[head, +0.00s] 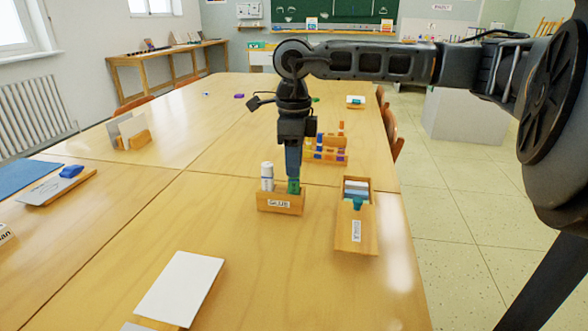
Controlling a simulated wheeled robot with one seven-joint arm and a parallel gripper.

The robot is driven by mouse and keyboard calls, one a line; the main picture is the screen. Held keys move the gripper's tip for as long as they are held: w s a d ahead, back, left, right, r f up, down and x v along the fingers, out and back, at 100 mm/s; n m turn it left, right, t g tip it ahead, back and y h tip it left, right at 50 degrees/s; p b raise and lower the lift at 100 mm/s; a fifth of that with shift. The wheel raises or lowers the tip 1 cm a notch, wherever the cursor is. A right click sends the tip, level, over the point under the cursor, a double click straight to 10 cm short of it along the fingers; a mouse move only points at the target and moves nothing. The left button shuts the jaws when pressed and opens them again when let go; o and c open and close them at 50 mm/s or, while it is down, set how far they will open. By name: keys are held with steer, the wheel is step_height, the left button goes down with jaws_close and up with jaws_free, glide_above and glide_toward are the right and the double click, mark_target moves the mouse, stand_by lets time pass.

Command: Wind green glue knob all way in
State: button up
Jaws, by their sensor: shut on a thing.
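A small wooden box labelled glue (281,205) stands on the long table. A green glue stick (294,187) stands upright in its right part, and a white glue stick (267,176) stands beside it on the left. My gripper (293,176) points straight down over the green glue stick and is shut on its upper end. The fingers hide the top of the green stick. The knob itself is too small and covered to make out.
A wooden box (356,228) with a teal item stands close by on the right. A rack of coloured bottles (326,152) is just behind my gripper. White paper (180,287) lies at the front left.

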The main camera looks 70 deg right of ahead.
steer(key=shift+n+b, duration=1.3)
steer(key=shift+n, duration=0.8)
steer(key=o, duration=1.5)
steer(key=shift+f+m+b, duration=0.1)
steer(key=shift+m+b, duration=0.4)
steer(key=shift+m, duration=0.2)
steer(key=m+b, duration=0.2)
steer(key=m, duration=0.2)
steer(key=m+b, duration=0.3)
steer(key=m, duration=0.3)
steer(key=shift+b, duration=0.4)
